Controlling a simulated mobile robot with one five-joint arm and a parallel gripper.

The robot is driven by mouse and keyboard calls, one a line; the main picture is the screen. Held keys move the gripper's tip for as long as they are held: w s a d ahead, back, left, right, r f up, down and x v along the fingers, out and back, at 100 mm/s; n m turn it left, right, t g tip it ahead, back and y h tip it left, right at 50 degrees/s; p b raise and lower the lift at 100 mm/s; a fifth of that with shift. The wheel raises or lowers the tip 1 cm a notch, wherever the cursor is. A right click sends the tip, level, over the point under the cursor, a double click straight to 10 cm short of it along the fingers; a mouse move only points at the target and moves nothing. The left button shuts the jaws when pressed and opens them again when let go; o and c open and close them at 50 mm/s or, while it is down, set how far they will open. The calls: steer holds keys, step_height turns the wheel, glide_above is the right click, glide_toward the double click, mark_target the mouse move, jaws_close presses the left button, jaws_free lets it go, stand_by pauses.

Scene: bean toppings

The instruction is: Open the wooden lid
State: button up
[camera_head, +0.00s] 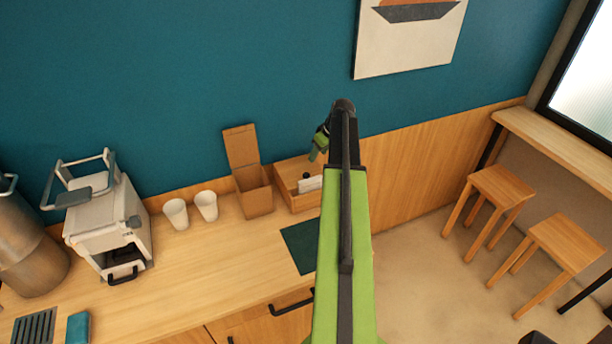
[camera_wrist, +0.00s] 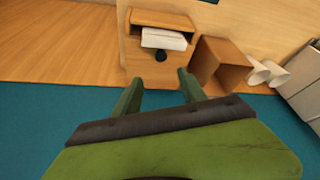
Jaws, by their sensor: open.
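The wooden lid (camera_wrist: 140,58) with a small dark round knob (camera_wrist: 161,55) lies flat on a wooden box (camera_wrist: 188,22) in the wrist view. White cards (camera_wrist: 165,39) stick out of the box beside the knob. In the head view the box (camera_head: 283,186) stands against the teal wall, and its knob (camera_head: 306,176) is small. My gripper (camera_wrist: 158,84) is open and empty. Its green fingers point toward the knob and are apart from it. In the head view my gripper (camera_head: 317,148) is above the back right of the box, partly hidden by my arm.
A tall brown open carton (camera_head: 254,190) stands close to the left of the box. Two white cups (camera_head: 190,209) and a white machine (camera_head: 107,223) are further left. A dark green mat (camera_head: 302,244) lies in front. Stools (camera_head: 497,190) stand on the floor at right.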

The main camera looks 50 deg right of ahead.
mark_target(307, 175)
steer(key=b+x, duration=1.2)
steer(key=x, duration=0.3)
steer(key=shift+s+a, duration=0.1)
steer(key=shift+r, duration=0.15)
jaws_close()
stand_by(0.4)
